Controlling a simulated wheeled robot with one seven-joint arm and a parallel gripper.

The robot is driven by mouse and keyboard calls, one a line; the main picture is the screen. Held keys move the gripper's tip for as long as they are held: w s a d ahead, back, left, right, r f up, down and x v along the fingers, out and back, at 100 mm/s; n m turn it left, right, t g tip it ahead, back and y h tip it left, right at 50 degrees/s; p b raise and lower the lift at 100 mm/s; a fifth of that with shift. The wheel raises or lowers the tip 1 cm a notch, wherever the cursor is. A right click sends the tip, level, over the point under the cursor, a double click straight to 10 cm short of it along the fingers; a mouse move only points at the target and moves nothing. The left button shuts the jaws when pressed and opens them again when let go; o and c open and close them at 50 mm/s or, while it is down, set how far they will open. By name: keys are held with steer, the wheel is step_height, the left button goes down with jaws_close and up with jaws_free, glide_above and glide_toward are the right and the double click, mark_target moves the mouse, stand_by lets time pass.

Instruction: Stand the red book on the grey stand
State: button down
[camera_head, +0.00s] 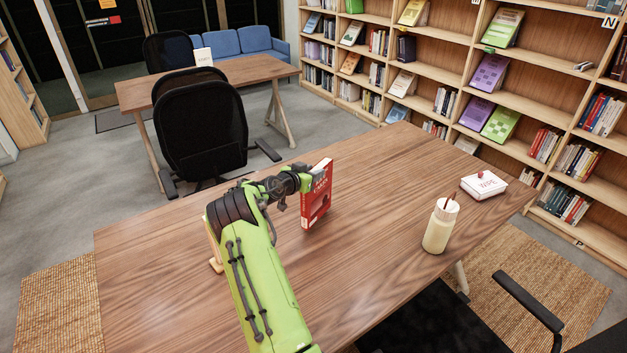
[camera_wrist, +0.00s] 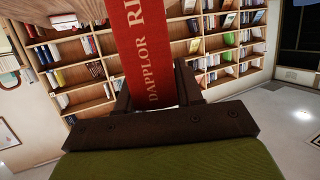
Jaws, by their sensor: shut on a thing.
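The red book (camera_head: 319,200) is upright over the wooden table (camera_head: 375,170), in the middle of the head view. My gripper (camera_head: 307,181) is shut on it from the left, near its upper part. I cannot tell whether the book's lower edge touches the table. In the wrist view, the book's red spine (camera_wrist: 150,50) with pale lettering stands between the two dark fingers (camera_wrist: 155,97). I see no grey stand in either view; my arm covers part of the table.
A cream bottle (camera_head: 440,228) and a white box marked "WIPE" (camera_head: 484,185) stand toward the table's right end. A pale wooden piece (camera_head: 214,252) shows partly behind my arm. The table's middle right is clear. Black chairs (camera_head: 201,130) and bookshelves (camera_head: 480,80) surround it.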

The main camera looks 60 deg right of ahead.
steer(key=shift+f, duration=0.9)
steer(key=c, duration=0.7)
jaws_free()
steer(key=shift+c, duration=0.2)
